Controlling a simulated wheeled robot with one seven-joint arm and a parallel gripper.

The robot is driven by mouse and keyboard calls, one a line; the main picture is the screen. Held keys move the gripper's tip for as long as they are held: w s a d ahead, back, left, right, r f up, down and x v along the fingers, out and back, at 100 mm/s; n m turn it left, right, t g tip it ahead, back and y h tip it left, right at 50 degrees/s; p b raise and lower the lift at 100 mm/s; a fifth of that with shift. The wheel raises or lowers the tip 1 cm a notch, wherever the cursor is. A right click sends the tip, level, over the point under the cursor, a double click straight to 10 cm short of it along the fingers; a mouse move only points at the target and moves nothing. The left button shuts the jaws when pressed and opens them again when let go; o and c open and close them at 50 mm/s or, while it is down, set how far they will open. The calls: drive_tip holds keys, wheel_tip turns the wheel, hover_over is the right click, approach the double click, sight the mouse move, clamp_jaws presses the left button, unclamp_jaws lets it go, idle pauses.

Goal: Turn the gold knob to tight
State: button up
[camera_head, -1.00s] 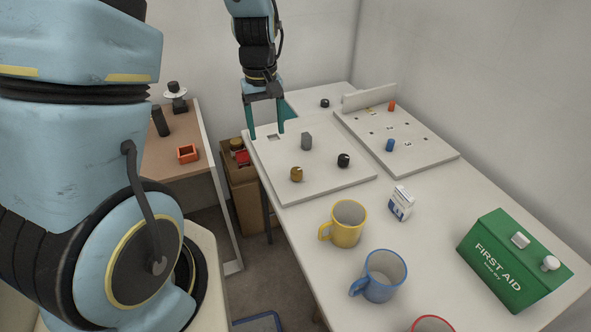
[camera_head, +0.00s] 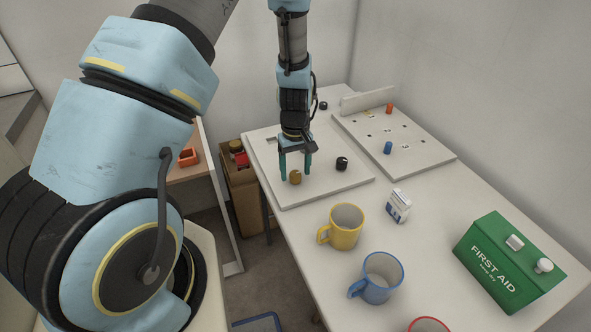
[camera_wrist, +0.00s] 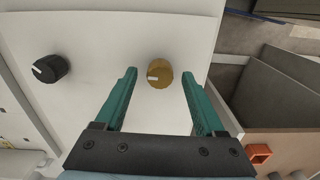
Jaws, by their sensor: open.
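The gold knob (camera_head: 295,177) stands on the white board (camera_head: 330,188) near its front left. In the wrist view the gold knob (camera_wrist: 160,74) has a white mark on its left side. My gripper (camera_head: 295,174) is open just over the gold knob, its green fingers pointing down. In the wrist view my gripper (camera_wrist: 158,76) has one finger on each side of the knob, with a gap on both sides. The knob appears between the fingertips, not touched. I cannot see any marking for tight.
A black knob (camera_head: 342,163) stands to the right on the same board. A yellow mug (camera_head: 345,238), a blue mug (camera_head: 380,283), a small white box (camera_head: 398,206) and a green first aid box (camera_head: 505,262) are on the table. A second board (camera_head: 430,162) lies behind.

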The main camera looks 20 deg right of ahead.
drive_tip(key=shift+f, duration=0.55)
clamp_jaws()
